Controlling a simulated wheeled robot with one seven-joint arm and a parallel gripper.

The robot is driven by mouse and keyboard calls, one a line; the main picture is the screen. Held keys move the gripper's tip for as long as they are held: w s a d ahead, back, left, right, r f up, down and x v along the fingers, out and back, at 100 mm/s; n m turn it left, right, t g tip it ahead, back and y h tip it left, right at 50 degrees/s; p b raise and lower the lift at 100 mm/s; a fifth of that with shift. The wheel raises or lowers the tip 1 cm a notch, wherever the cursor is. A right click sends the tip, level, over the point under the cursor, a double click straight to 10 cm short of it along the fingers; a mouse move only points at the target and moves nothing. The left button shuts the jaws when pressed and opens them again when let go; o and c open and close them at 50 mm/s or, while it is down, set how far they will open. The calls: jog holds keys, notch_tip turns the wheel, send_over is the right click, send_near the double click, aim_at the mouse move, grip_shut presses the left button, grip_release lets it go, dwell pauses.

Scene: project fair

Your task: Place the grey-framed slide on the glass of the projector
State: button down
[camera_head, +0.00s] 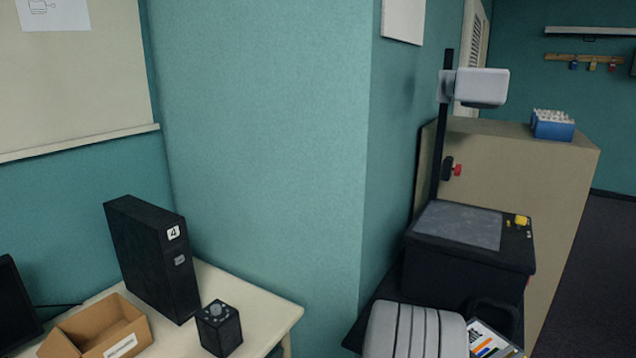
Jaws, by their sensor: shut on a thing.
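The projector (468,270) is a black box with a grey glass (460,223) on top. Its post carries a pale head (482,87) above the glass, which is bare. My gripper (418,332) shows as a pale, ribbed shape at the bottom edge, in front of the projector and below its glass. Its fingertips are hidden. A flat piece with a pale border and coloured bars (488,342) shows beside it, partly cut off by the frame edge; it looks like the slide, but the frame's grey is hard to confirm. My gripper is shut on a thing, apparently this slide.
A red-knobbed clamp (455,170) sits on the post. A tan cabinet (550,175) with a blue rack (552,125) stands behind. A teal wall corner separates the projector from the left table (262,308), which holds a black case (150,260), a small black box (219,330) and a cardboard box (100,328).

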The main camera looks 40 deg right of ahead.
jog(key=w+a+r+n+t+y, duration=0.1)
jog(key=w+a+n+t, duration=0.4)
jog(key=w+a, duration=0.7)
jog(key=w+a+r+n+t+y, duration=0.25)
jog(key=w+a+t, duration=0.4)
jog(key=w, duration=0.95)
jog(key=w+a+n+t+y, duration=0.2)
jog(key=w+a+y, duration=0.1)
jog(key=a, duration=0.7)
jog(key=w+a+n+t+y, duration=0.2)
jog(key=w+a+n+y, duration=0.1)
jog(key=a, duration=0.8)
jog(key=w+a+n+t+y, duration=0.3)
jog(key=w+a, duration=0.1)
jog(key=a, duration=0.6)
jog(key=shift+w+a+f, duration=0.25)
jog(key=shift+a+f, duration=0.05)
jog(key=shift+f, duration=0.15)
